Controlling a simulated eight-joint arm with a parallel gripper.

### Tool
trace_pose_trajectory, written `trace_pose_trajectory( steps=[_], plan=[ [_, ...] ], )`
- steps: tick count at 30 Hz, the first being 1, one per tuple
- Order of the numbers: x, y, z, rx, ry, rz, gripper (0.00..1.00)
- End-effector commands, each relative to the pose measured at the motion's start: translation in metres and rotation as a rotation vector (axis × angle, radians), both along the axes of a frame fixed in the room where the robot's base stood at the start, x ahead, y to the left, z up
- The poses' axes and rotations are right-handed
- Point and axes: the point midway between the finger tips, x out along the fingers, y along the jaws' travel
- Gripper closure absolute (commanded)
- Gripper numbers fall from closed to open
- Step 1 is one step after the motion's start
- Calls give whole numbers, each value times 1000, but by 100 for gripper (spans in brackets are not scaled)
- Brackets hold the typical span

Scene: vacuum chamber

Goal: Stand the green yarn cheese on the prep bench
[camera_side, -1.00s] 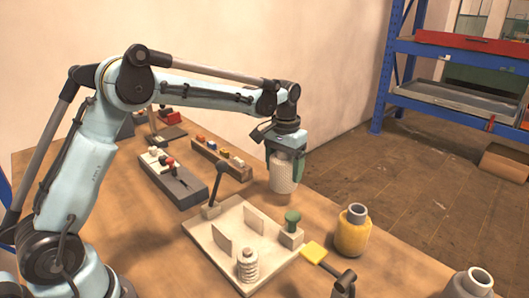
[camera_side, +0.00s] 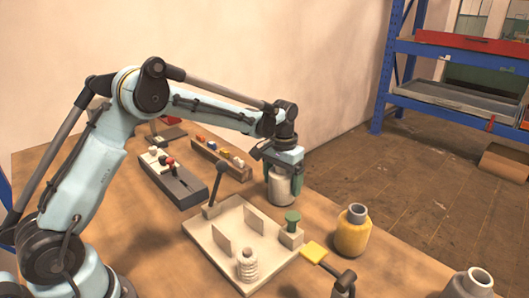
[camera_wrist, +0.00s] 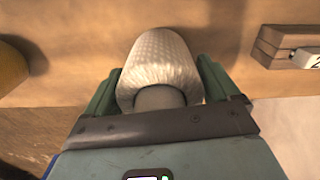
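My gripper (camera_side: 281,180) points down over the bench, its two green fingers on either side of a pale, cream-grey yarn cheese. In the wrist view the yarn cheese (camera_wrist: 160,62) has a textured body and a grey core end facing my gripper (camera_wrist: 158,85). It looks upright in the side view, its lower end at or just above the prep bench (camera_side: 325,205); contact is unclear. It does not look green, and I see no green yarn cheese. A yellow yarn cheese (camera_side: 352,236) stands to the right, and a pale one (camera_side: 468,287) at the lower right edge.
A cream fixture board (camera_side: 215,250) with a black lever, a green knob (camera_side: 292,217) and a white spring lies in front. A yellow paddle (camera_side: 313,251) is beside it. A grey switch box (camera_side: 175,183) and wooden rack (camera_side: 230,168) lie to the left.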

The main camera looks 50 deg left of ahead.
Motion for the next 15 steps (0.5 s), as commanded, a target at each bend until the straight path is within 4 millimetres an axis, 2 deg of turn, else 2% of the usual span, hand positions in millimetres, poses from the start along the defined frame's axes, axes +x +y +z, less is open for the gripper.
trace_pose_trajectory(
  steps=[2, 10, 15],
  plan=[
    [0, 0, 0, 0, 0, 0, 0],
    [0, 0, 2, 0, 0, 0, 0],
    [0, 0, 21, 0, 0, 0, 0]
  ],
)
